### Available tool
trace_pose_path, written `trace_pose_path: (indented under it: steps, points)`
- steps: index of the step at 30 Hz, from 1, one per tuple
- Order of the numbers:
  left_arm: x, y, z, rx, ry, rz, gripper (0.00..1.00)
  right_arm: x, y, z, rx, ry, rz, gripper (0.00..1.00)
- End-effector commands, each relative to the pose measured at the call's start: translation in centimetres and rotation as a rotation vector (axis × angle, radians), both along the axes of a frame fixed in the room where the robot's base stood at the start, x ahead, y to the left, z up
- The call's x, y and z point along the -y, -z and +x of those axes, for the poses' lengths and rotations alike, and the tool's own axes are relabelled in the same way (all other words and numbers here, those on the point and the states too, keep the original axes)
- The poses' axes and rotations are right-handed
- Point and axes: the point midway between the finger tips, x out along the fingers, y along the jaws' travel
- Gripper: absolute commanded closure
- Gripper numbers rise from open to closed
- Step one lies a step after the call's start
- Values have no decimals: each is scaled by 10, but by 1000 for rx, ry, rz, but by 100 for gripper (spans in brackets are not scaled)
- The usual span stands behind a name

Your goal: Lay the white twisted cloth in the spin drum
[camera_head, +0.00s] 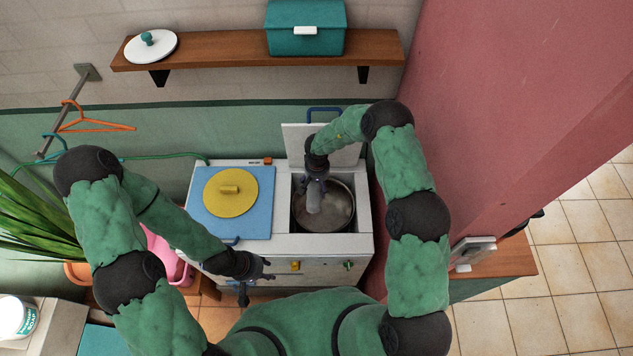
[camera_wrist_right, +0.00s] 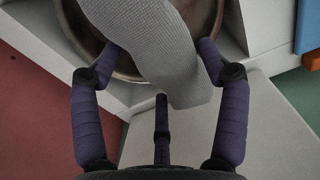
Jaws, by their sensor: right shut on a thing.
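The white twisted cloth (camera_head: 314,199) hangs from my right gripper (camera_head: 315,182), over the round metal spin drum (camera_head: 335,213) in the right part of the washing machine. In the right wrist view the cloth (camera_wrist_right: 165,60) lies between the fingers of my right gripper (camera_wrist_right: 162,52), with the drum's brown rim (camera_wrist_right: 82,35) behind it. I cannot tell whether the cloth touches the drum floor. The drum's lid (camera_head: 297,140) stands open behind it. My left gripper (camera_head: 258,276) is empty, with its fingers spread, at the machine's front.
A blue lid with a yellow round cover (camera_head: 231,192) closes the machine's left part. A red wall (camera_head: 470,120) stands close on the right. A plant (camera_head: 35,215) and pink tub (camera_head: 165,252) are left.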

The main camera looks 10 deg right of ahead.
Motion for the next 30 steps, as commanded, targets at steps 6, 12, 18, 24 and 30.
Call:
trace_pose_path:
  steps: [6, 12, 18, 24, 30]
  points:
    - [0, 28, 0, 1, 0, 0, 60, 0, 24, 0, 1, 0, 0, 65]
    - [0, 48, 0, 1, 0, 0, 60, 0, 42, 0, 1, 0, 0, 65]
    - [0, 65, 0, 1, 0, 0, 60, 0, 59, 0, -1, 0, -1, 65]
    - [0, 70, 1, 1, 0, 0, 60, 0, 78, 0, -1, 0, 0, 65]
    - [0, 78, 1, 1, 0, 0, 60, 0, 99, 0, 0, 0, 0, 65]
